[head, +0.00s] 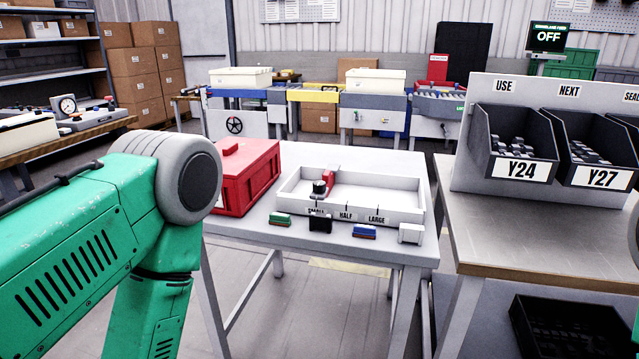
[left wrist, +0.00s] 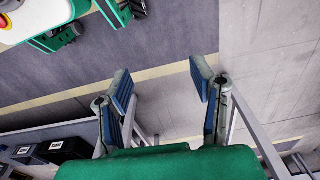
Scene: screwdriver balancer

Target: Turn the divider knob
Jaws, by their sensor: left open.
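A white tray (head: 395,193) sits on the white table in the head view, with SMALL, HALF and LARGE marked along its front. A small black knob (head: 319,187) sits beside a red divider piece (head: 329,178) at the tray's left part, near the SMALL mark. My left gripper (left wrist: 162,80) shows in the left wrist view with its two blue-padded fingers apart and nothing between them. It is over bare floor, away from the knob. In the head view only my green left arm shows, and its gripper is out of frame. My right gripper is out of view.
A red box (head: 246,178) stands left of the tray. Small green (head: 279,219), black (head: 320,223), blue (head: 364,231) and white (head: 411,233) items line the table's front edge.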

